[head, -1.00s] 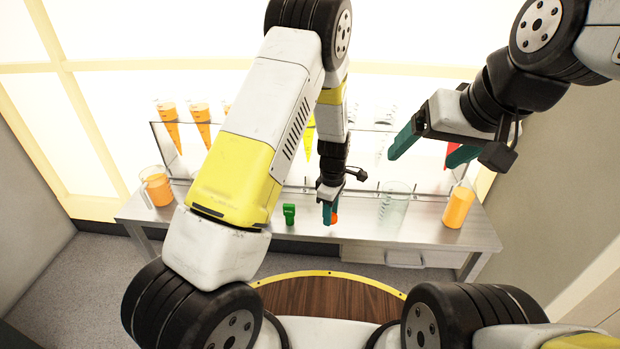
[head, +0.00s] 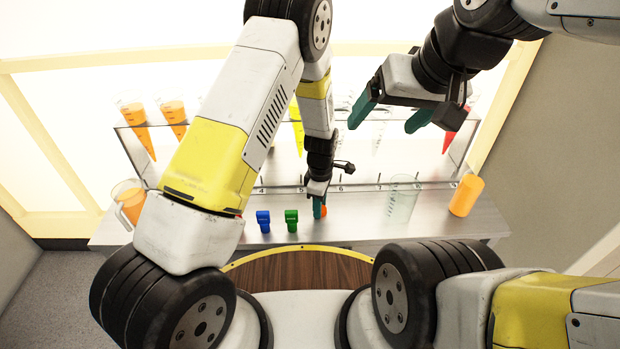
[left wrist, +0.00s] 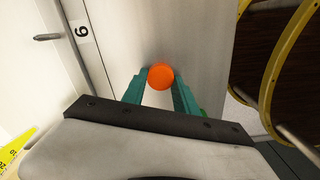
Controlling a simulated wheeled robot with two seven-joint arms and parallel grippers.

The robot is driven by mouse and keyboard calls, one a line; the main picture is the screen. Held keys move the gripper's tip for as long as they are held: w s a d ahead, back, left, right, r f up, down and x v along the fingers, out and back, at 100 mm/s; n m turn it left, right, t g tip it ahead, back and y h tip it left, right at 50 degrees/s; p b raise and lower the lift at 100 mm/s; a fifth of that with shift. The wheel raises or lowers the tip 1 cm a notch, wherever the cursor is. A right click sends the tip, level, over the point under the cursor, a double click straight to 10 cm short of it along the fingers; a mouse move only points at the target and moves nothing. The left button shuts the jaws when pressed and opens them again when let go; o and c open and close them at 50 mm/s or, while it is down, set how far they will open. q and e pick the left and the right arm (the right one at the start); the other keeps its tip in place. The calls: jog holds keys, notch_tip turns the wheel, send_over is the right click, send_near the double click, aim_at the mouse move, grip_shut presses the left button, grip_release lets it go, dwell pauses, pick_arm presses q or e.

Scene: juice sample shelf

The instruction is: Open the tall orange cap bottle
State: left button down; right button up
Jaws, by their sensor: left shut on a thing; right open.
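The orange cap (left wrist: 160,76) of the bottle is seen from above in the left wrist view, round and bright, between my left fingertips. The bottle's body below the cap is hidden there. In the head view my left gripper (head: 319,208) is low over the front of the grey table, with a little orange (head: 324,211) showing beside its finger. It is shut on the orange cap. I cannot tell whether the cap is loose from the bottle. My right gripper (head: 384,120) is open and empty, raised above the table to the right.
A blue item (head: 263,221) and a green item (head: 291,220) stand left of my left gripper. A jug of orange juice (head: 130,201) is at the left end; a clear beaker (head: 402,200) and an orange cup (head: 466,195) are at the right. A clear rack (head: 220,160) with cones stands behind.

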pick_arm(q)
jog(key=shift+s+d+r, duration=0.1)
jog(key=shift+d, duration=0.05)
jog(key=c, duration=0.9)
grip_release()
jog(key=shift+c, duration=0.2)
